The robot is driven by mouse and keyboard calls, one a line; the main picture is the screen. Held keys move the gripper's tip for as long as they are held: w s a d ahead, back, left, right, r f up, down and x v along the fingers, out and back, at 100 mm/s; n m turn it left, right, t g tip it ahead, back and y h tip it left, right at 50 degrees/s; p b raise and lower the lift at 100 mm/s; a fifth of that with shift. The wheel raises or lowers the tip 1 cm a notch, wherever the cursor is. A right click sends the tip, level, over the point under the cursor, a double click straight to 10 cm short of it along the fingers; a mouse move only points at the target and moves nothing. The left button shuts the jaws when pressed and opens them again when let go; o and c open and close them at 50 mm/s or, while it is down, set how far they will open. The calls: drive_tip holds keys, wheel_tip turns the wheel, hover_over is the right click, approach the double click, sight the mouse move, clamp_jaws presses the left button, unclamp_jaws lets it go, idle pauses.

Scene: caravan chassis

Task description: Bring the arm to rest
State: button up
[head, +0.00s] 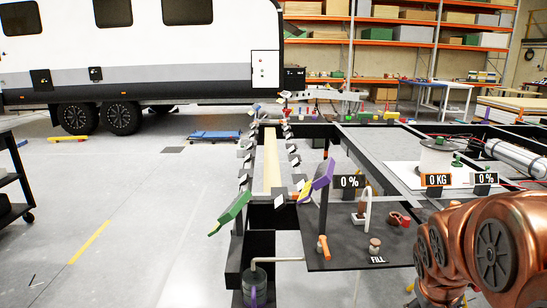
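My copper-coloured arm (480,250) fills the lower right corner of the head view. Its rounded joints with dark round covers show, and part of it is cut off by the right and bottom edges. My gripper is not in this view, so I cannot see whether it is open or holds anything. The arm hides part of the chassis frame and of the dark panel marked FILL (330,255) beside it.
The dark chassis frame (360,140) runs away from me, with a green-handled tool (230,213), an orange-handled tool (324,248) and signs reading 0 % and 0 KG. A white caravan (150,50) stands back left.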

drive_tip(key=s+a+r+g+y+p, duration=0.2)
drive_tip(key=s+a+r+p, duration=0.1)
drive_tip(key=s+a, duration=0.5)
drive_tip(key=s+a+r+g+y+p, duration=0.1)
drive_tip(key=s+a+r+g+p, duration=0.2)
drive_tip(key=s+a, duration=0.5)
drive_tip(key=s, duration=0.4)
drive_tip(key=shift+s+a+n+y+p, duration=0.3)
drive_tip(key=shift+s+y, duration=0.05)
drive_tip(key=shift+y, duration=0.05)
drive_tip(key=shift+c, duration=0.2)
